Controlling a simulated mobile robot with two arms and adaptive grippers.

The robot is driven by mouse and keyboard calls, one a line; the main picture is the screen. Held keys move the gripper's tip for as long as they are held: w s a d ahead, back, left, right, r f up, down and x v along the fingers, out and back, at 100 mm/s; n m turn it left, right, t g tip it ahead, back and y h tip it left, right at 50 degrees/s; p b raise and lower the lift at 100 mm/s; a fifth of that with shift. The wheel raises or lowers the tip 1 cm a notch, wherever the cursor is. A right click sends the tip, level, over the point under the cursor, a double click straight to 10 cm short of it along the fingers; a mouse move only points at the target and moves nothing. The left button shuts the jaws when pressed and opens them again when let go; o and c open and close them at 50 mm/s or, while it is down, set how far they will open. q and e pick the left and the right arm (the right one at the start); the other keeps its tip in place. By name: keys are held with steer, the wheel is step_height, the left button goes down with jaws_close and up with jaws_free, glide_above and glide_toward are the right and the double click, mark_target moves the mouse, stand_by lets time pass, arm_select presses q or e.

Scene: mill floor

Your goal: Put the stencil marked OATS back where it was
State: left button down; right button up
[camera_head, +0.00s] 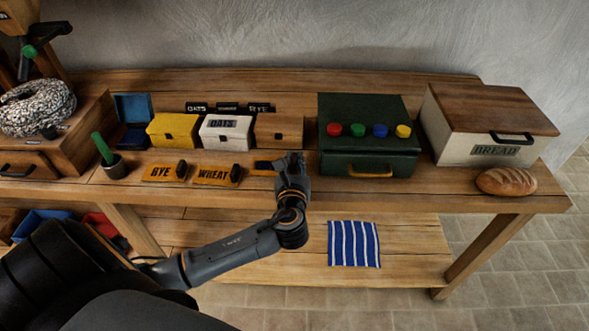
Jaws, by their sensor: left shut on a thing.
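My left gripper (294,160) is at the front of the bench, shut at the right end of an orange stencil plate (263,173). Its arm hides the right part of this plate, and I cannot read its lettering. To its left lie two more orange stencils, one marked WHEAT (212,174) and one marked RYE (160,172), each with a dark knob at its right end. A white box (224,138) behind them bears the word OATS. I cannot tell whether the held plate touches the bench. My right gripper is not in view.
A yellow box (173,132) and a brown wooden box (278,133) flank the white one. A green case (369,155) with coloured knobs stands close right of the gripper. A bread bin (472,145) and loaf (506,182) are further right. A green-handled tool stands in a pot (114,167) at left.

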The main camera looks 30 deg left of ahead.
arm_select(q)
steer(key=shift+w+f, duration=0.1)
steer(key=shift+f, duration=1.6)
steer(key=c, duration=1.3)
jaws_free()
steer(key=shift+f, duration=0.1)
steer(key=shift+c, duration=0.2)
